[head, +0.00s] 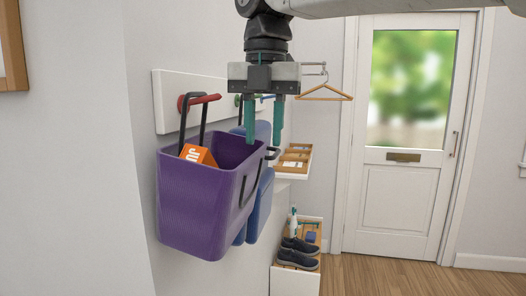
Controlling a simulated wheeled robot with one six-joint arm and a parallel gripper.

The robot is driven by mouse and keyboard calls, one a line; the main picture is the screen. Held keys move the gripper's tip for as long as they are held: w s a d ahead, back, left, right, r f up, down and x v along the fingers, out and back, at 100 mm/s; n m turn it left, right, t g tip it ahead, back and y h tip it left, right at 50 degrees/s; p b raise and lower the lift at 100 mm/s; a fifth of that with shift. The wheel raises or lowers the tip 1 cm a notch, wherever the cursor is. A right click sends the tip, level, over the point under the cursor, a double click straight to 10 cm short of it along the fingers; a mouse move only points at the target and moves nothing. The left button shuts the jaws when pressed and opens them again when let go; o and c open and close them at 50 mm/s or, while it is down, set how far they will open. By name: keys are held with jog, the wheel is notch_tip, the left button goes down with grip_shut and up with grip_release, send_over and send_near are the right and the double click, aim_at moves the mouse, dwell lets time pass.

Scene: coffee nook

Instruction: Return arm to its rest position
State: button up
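My gripper (264,138) points straight down near the top middle of the head view. Its two teal fingers stand apart with nothing visible between them. In the picture the fingertips overlap the right part of the opening of a purple bag (200,212); I cannot tell how far apart in depth they are. The bag hangs by a black handle from a red hook (200,99) on the wall. An orange carton (198,155) shows in its opening. My arm comes in from the top right.
A white hook board (178,93) is on the wall. A blue bag (261,203) hangs behind the purple one. A wooden hanger (325,93) is right of my gripper. Beyond are a shelf (282,172), dark shoes (298,252) and a white door (397,210). The wooden floor at right is clear.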

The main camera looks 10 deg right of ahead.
jog(key=s+d+f+m, duration=0.4)
jog(key=d+m, duration=0.2)
jog(key=m, duration=0.1)
jog(key=s+d+f+m, duration=0.3)
jog(key=d+f+m, duration=0.1)
jog(key=d+m, duration=0.3)
jog(key=s+d+f+m, duration=0.4)
jog(key=s+f+m, duration=0.2)
jog(key=f+m, duration=0.2)
jog(key=s+d+f+m+t, duration=0.1)
jog(key=s+d+f+m, duration=0.3)
jog(key=s+f+m, duration=0.3)
notch_tip(320, 180, down, 2)
jog(key=m, duration=0.3)
jog(key=shift+d, duration=0.35)
jog(key=shift+f, duration=0.1)
